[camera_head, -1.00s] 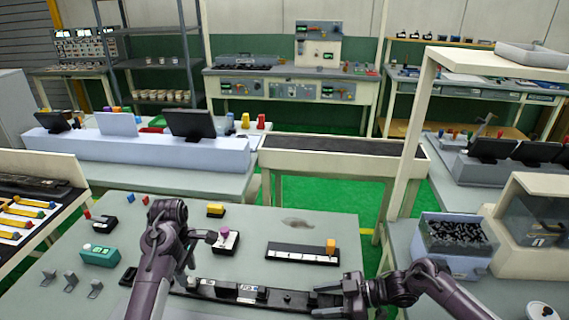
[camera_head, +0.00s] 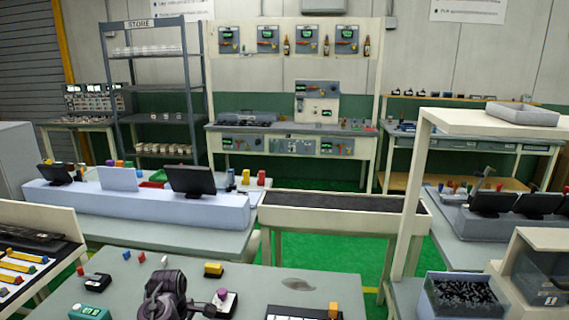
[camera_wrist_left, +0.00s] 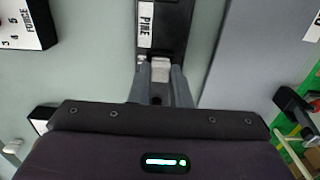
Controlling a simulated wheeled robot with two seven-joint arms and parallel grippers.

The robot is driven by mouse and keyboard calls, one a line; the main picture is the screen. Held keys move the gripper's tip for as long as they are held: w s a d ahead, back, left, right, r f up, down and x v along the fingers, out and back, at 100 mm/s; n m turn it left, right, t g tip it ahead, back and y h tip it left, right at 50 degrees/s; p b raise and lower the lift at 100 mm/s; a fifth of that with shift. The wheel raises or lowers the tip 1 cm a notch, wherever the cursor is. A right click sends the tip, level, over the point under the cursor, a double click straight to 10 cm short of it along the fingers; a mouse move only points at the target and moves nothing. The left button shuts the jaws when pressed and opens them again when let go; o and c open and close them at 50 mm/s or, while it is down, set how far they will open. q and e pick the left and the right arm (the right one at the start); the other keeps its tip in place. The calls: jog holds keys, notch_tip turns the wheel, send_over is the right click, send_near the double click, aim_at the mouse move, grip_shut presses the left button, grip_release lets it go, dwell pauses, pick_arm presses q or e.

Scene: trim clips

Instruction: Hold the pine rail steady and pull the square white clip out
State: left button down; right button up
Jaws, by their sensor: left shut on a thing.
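In the left wrist view the dark pine rail (camera_wrist_left: 174,22) carries a white PINE label and runs up from my gripper to the top edge. My left gripper (camera_wrist_left: 160,76) is over the rail, its two grey fingers shut on a small pale square block that looks like the white clip (camera_wrist_left: 160,67). Whether the clip is still seated in the rail cannot be told. The lower part of the rail is hidden behind my gripper body. In the head view only part of my left arm shows at the bottom edge; the rail and my right gripper are out of frame.
On the table (camera_head: 255,281) stand a purple-knobbed device (camera_head: 222,305), a yellow block (camera_head: 213,270), a teal box (camera_head: 90,312) and a labelled strip with an orange block (camera_head: 333,309). A bin of dark parts (camera_head: 465,295) stands at right. A numbered FORCE panel (camera_wrist_left: 20,25) lies left of the rail.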

pick_arm(q)
jog(key=shift+r, duration=1.65)
dwell(1.0)
jog(key=c, duration=1.3)
grip_release()
jog(key=shift+f, duration=0.1)
